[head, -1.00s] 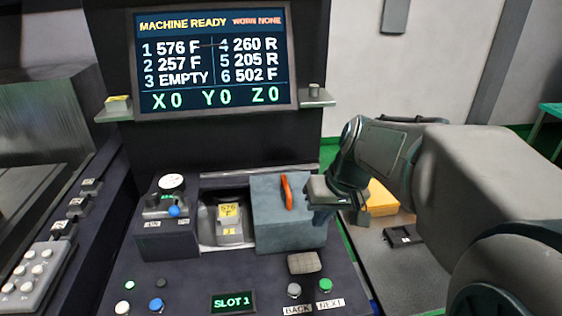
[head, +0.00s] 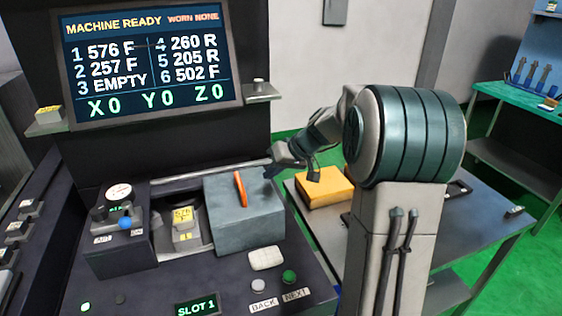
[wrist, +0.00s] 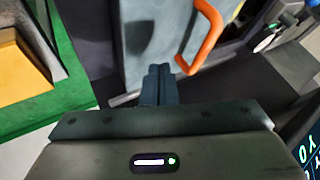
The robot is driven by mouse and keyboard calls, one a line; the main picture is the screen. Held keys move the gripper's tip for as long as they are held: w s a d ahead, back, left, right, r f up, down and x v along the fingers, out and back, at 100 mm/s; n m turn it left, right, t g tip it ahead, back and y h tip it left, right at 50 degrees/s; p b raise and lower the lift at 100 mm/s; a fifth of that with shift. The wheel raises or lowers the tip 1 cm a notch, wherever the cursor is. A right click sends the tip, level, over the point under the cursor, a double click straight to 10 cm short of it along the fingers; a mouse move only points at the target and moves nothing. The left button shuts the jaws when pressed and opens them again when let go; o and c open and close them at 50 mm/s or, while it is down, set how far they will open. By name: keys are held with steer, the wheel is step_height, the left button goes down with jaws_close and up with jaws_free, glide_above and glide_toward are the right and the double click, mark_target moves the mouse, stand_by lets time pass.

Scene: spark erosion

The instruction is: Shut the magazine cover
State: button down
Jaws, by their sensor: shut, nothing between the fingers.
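The magazine cover is a blue-grey box (head: 244,222) with an orange handle (head: 240,189) on top. It sits at the right of the magazine opening (head: 165,252), leaving the opening uncovered on the left. A yellow-labelled holder reading 576 F (head: 183,222) shows in the opening. My gripper (head: 270,172) is shut and empty at the far right corner of the cover. In the wrist view, my closed fingertips (wrist: 157,72) lie over the edge of the blue-grey cover (wrist: 150,35), with the orange handle (wrist: 203,40) to their right. I cannot tell whether they touch it.
A dial block (head: 119,215) with a blue knob stands left of the opening. The screen (head: 150,60) rises behind. A yellow box (head: 325,188) sits on the side table right of the panel. Buttons, including a green one (head: 289,277), lie in front of the cover.

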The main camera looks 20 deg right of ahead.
mark_target(264, 191)
steer(key=x, duration=0.3)
steer(key=shift+a+r+p, duration=0.1)
steer(key=shift+a+p, duration=0.25)
steer(key=shift+a+r+p, duration=0.2)
steer(key=shift+a, duration=0.4)
steer(key=shift+a+r+p, duration=0.15)
steer(key=shift+a, duration=0.85)
